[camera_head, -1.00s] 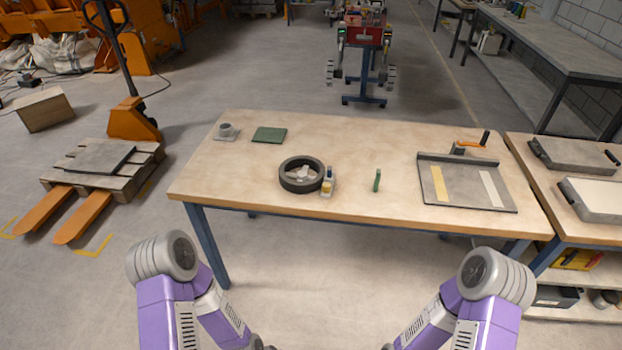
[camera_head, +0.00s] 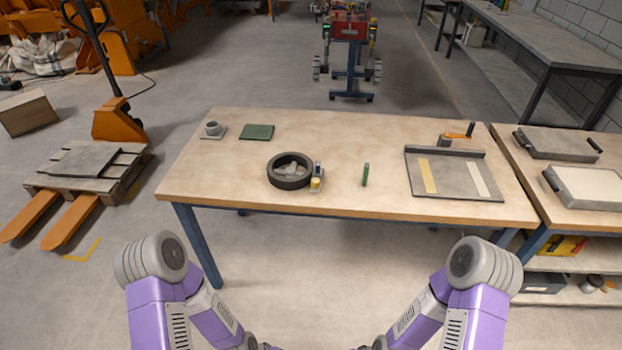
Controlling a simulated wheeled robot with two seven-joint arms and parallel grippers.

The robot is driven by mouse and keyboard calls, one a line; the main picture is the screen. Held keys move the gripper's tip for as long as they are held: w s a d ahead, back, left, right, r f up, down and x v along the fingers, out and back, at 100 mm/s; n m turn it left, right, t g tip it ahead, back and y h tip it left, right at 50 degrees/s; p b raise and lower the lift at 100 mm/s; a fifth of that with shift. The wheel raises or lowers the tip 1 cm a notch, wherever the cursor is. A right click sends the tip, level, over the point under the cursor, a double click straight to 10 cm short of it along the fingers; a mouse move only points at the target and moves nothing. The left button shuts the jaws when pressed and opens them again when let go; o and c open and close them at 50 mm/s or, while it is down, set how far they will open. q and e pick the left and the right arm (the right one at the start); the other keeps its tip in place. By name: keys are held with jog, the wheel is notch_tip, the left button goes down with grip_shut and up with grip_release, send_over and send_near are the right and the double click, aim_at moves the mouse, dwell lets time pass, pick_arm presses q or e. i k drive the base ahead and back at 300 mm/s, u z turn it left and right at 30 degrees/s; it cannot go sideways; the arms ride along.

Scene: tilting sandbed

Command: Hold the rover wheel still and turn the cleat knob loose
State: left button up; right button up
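The dark rover wheel (camera_head: 289,184) lies flat on the wooden table, left of the middle, with pale spokes inside its rim. A small grey and yellow piece (camera_head: 316,178) stands close against the wheel's right side; I cannot tell whether it is the cleat knob. A small green upright object (camera_head: 365,174) stands apart to the right of the wheel. Both my purple arms come in at the bottom, in front of the table and well short of the wheel. Neither gripper shows; both are below the picture edge.
On the table (camera_head: 230,172) are a grey cup on a plate (camera_head: 213,129), a green pad (camera_head: 257,131) and a grey tray (camera_head: 452,176) with an orange crank (camera_head: 459,134). A second table with slabs adjoins at right. A pallet truck (camera_head: 119,120) stands left.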

aim_at(315, 181)
jog(key=k, duration=0.45)
jog(key=u, duration=0.9)
jog(key=i, duration=1)
jog(key=z, duration=0.25)
